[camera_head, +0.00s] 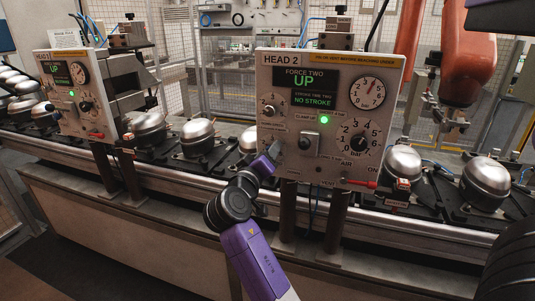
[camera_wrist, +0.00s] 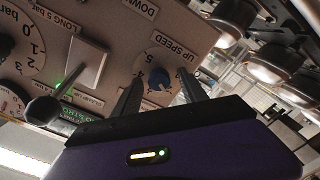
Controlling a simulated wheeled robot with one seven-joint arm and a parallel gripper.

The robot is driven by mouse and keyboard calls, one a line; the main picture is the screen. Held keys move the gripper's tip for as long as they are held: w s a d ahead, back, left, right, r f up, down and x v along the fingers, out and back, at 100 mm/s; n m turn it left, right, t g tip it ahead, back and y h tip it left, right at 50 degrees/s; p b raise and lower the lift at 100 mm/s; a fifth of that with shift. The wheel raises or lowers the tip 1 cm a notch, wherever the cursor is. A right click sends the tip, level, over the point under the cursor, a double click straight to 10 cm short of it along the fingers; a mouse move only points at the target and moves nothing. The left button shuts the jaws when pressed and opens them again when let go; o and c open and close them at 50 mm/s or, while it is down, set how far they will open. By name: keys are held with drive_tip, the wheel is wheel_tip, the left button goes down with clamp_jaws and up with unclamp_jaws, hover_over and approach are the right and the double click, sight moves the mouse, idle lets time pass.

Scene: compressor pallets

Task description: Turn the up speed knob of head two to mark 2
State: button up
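The head two panel (camera_head: 330,85) is a pale upright box with a green "UP" display. In the wrist view, upside down, this knob (camera_wrist: 159,79) looks blue-grey beside the "UP SPEED" label. My gripper (camera_head: 272,154) is in front of the panel's lower left, hiding what lies behind it. In the wrist view my gripper (camera_wrist: 161,77) is open, with a finger on each side of the knob in the picture. I cannot tell whether the fingertips touch it or how far the pointer is turned.
A lever with a black ball (camera_head: 305,143) stands out right of my gripper. A larger pressure knob (camera_head: 359,143), a gauge (camera_head: 368,93) and a red air valve handle (camera_head: 362,183) are farther right. The head one panel (camera_head: 75,95) stands left. Compressors (camera_head: 197,137) line the conveyor behind.

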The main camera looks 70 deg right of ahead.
drive_tip(key=a+b, duration=0.1)
drive_tip(key=a, duration=0.6)
drive_tip(key=shift+s+a+b, duration=0.35)
drive_tip(key=shift+a, duration=0.05)
drive_tip(key=shift+w, duration=0.1)
idle(0.3)
